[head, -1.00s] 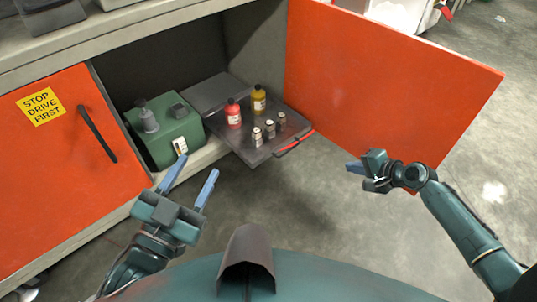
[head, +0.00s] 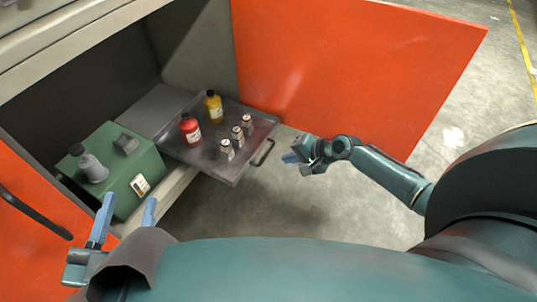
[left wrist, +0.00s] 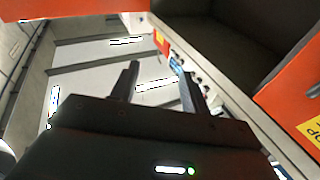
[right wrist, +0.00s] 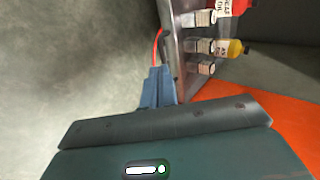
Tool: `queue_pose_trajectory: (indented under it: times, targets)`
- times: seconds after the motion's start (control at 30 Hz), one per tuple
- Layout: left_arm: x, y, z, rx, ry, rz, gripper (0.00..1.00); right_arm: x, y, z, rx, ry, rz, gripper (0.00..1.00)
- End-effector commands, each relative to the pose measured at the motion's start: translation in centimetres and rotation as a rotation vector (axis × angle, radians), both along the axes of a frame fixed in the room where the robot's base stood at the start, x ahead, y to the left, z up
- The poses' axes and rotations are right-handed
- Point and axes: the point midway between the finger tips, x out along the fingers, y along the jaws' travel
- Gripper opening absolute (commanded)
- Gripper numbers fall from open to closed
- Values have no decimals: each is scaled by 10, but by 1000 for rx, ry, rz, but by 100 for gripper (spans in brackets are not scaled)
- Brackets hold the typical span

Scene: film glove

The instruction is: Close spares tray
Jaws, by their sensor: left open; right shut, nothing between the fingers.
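The spares tray (head: 200,162) is a grey sliding tray, pulled out of the cabinet. It carries a red bottle (head: 190,130), a yellow bottle (head: 213,107) and three small canisters (head: 237,133). Its front handle (head: 264,153) shows at the outer edge, and in the right wrist view the tray (right wrist: 178,65) lies just beyond the fingertips. My right gripper (head: 290,158) is shut and empty, a little right of the handle and apart from it in the head view. My left gripper (head: 127,206) is open and empty, in front of the green box.
A green box (head: 125,180) with a grey bottle (head: 92,166) stands in the cabinet left of the tray. The orange right door (head: 350,70) is open behind the tray. Floor before the tray is clear.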

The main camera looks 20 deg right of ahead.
Motion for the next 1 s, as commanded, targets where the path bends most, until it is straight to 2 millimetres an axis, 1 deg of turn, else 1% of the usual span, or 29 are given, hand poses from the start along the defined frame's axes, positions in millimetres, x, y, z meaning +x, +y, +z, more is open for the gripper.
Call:
queue_pose_trajectory:
  times: [0.03, 0.33, 0.47, 0.5, 0.7, 0.83, 1.0]
  targets:
    - [0, -1, -4, -9, -2, -4, 46, 5, 4, -8, 2, -2, -1, 0]
    - [0, -7, -8, -98, -8, -46, 46, 41, 33, -53, 3, -1, 0, 0]
    - [9, -4, 12, -84, -155, -57, 46, 56, 44, -70, 2, -2, 1, 0]
    - [9, -4, 18, -81, -179, -58, 46, 63, 49, -65, 2, -5, 1, 0]
    - [12, -2, 32, -67, -280, -63, 46, 80, 63, -64, 0, -2, 1, 0]
    - [12, -2, 37, -63, -306, -64, 46, 85, 66, -62, 1, -1, 0, 0]
    - [12, -2, 38, -62, -310, -64, 46, 85, 66, -62, 1, -1, 0, 0]
